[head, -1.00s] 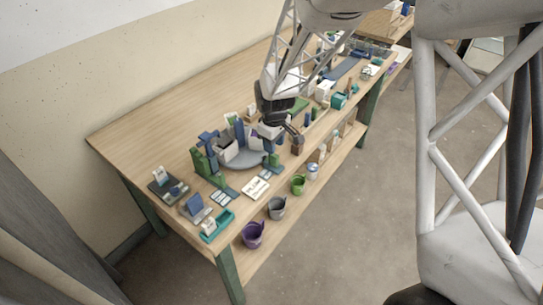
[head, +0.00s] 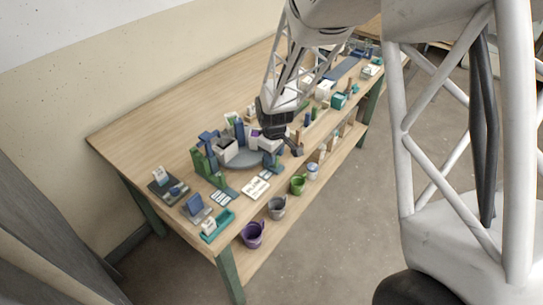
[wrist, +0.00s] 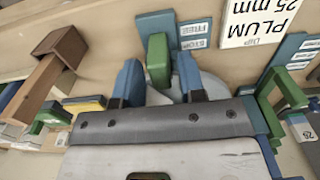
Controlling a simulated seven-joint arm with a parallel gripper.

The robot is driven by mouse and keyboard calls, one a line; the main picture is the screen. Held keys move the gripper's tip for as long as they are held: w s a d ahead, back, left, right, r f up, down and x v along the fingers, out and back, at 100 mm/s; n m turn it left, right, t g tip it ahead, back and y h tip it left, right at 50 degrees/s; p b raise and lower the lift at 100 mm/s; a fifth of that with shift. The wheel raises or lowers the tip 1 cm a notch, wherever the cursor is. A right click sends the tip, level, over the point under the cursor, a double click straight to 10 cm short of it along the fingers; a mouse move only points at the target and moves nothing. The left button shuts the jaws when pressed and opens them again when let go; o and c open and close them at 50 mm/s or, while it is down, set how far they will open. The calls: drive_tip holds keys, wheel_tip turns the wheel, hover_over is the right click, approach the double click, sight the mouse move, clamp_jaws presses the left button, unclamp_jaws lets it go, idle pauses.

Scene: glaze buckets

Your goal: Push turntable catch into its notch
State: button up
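The turntable (head: 240,160) is a grey disc on the table that carries several small containers; part of it shows behind the fingers in the wrist view. The catch (wrist: 158,62) is an upright green block at the disc's edge, by a blue plate (wrist: 176,22) marked FREE and STOP. My gripper (wrist: 160,80) has its two blue fingers apart, one on each side of the catch, with a gap visible on both sides. In the head view my gripper (head: 271,148) is low at the turntable's right side. The notch cannot be made out.
A brown wooden piece (wrist: 48,70) stands left of the fingers in the wrist view. A card reading PLUM DIP 25 mm (wrist: 262,18) lies to the right. Green uprights (head: 203,168) stand at the turntable's left. Buckets (head: 253,234) sit on the lower shelf.

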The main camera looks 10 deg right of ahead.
clamp_jaws()
drive_tip(key=shift+w+a, duration=0.65)
idle(0.6)
drive_tip(key=shift+o, duration=0.6)
unclamp_jaws()
drive_tip(key=shift+r, duration=0.1)
wheel_tip(320, 180, up, 7)
idle(0.4)
